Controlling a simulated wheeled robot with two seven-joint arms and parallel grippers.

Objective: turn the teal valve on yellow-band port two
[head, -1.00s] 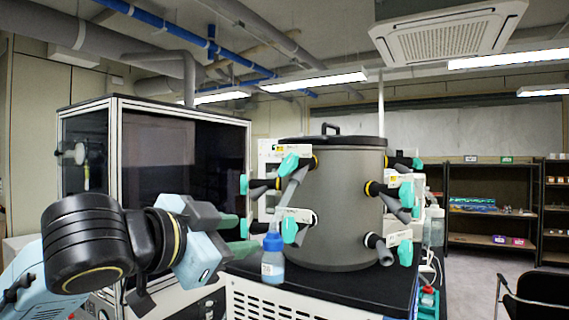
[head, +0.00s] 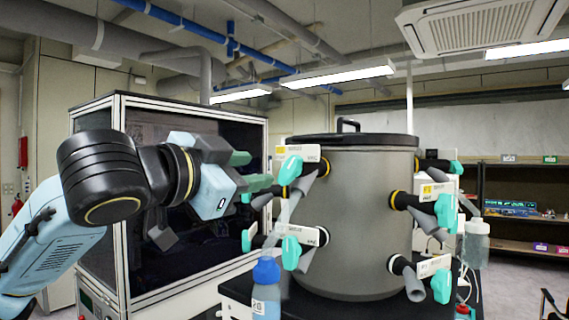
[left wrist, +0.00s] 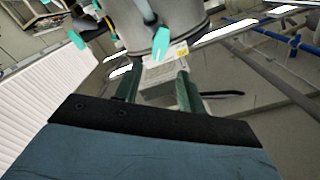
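The grey drum (head: 360,225) carries several black ports with teal valves and white tags. The upper-left teal valve (head: 290,169) hangs by a tag with a yellow patch (head: 304,152). A lower-left teal valve (head: 290,252) is below it, and another teal valve (head: 444,210) is on the right side. The port numbers are too small to read. My left gripper (head: 259,170) is open, its green fingers pointing right, close to the upper-left valve. In the left wrist view, a teal valve (left wrist: 160,42) and white tag lie just beyond the open fingers (left wrist: 157,76). My right gripper is out of view.
A blue-capped bottle (head: 266,290) stands in front of the drum's left side. A glass-fronted cabinet (head: 195,240) is behind my left arm. A clear bottle (head: 476,245) is at the drum's right. Shelves (head: 520,190) stand farther back.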

